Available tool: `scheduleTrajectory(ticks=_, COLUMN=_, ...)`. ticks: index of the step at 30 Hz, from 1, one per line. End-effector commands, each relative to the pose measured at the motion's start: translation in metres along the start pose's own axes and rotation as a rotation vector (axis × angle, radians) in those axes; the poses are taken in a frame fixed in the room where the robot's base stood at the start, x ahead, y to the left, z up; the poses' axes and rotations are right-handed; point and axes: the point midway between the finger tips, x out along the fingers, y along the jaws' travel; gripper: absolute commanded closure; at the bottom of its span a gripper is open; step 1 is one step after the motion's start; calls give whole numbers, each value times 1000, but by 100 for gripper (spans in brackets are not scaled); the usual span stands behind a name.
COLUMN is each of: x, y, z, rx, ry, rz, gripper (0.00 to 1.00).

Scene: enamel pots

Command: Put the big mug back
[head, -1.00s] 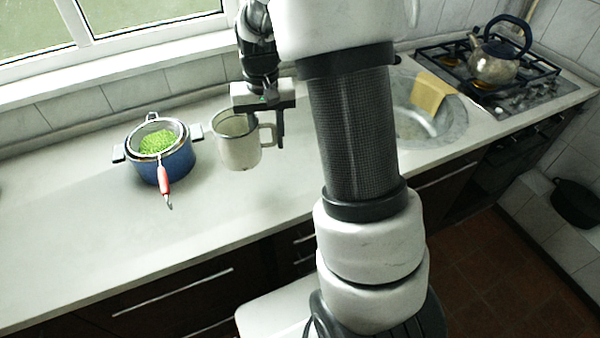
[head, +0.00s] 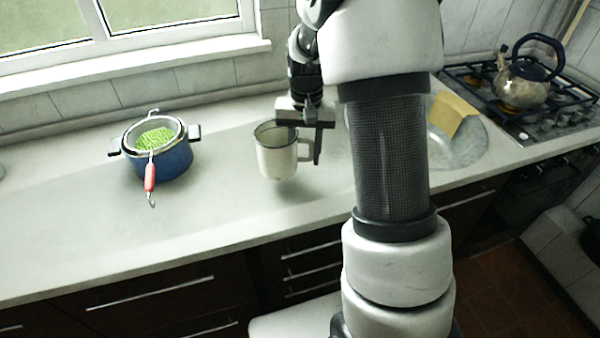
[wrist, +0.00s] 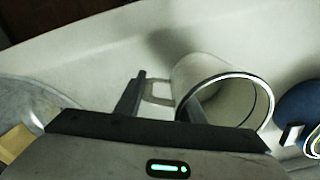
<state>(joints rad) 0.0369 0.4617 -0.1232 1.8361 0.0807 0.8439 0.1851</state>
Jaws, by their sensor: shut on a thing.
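The big mug (head: 272,157) is cream-white with a dark rim. It is upright above the counter (head: 215,215), to the right of the blue pot, with its handle pointing right. My gripper (head: 306,150) is shut on the mug from above at its handle side. In the wrist view the mug (wrist: 195,72) shows one finger of my gripper (wrist: 166,88) inside its mouth and the other outside, beyond the handle. A shadow lies apart from its base, so it seems held a little off the counter. The mug looks empty where I can see inside.
A blue pot (head: 165,163) holds a sieve of green peas (head: 155,138) with a red handle (head: 150,178). To the right are a sink (head: 455,150) with a yellow cloth (head: 452,112) and a stove with a kettle (head: 522,82). The counter's front left is clear.

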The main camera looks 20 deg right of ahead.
Motion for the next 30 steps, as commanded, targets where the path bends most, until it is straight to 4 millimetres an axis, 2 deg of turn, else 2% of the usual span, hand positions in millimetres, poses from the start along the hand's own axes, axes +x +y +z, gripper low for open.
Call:
scheduleTrajectory(ticks=1, x=8, y=0, z=0, rx=0, ry=-2, rz=1, gripper=100)
scheduleTrajectory(ticks=8, x=27, y=0, z=0, rx=0, ry=-1, rz=1, gripper=100)
scheduleTrajectory(ticks=13, x=51, y=0, z=0, rx=0, ry=-1, rz=1, gripper=100)
scheduleTrajectory(ticks=25, x=58, y=0, z=0, rx=0, ry=2, rz=0, gripper=100)
scheduleTrajectory(ticks=26, x=57, y=0, z=0, rx=-1, ry=1, rz=0, gripper=61)
scheduleTrajectory(ticks=28, x=57, y=0, z=0, rx=-1, ry=1, rz=0, gripper=50)
scheduleTrajectory(ticks=30, x=57, y=0, z=0, rx=-1, ry=1, rz=0, gripper=46)
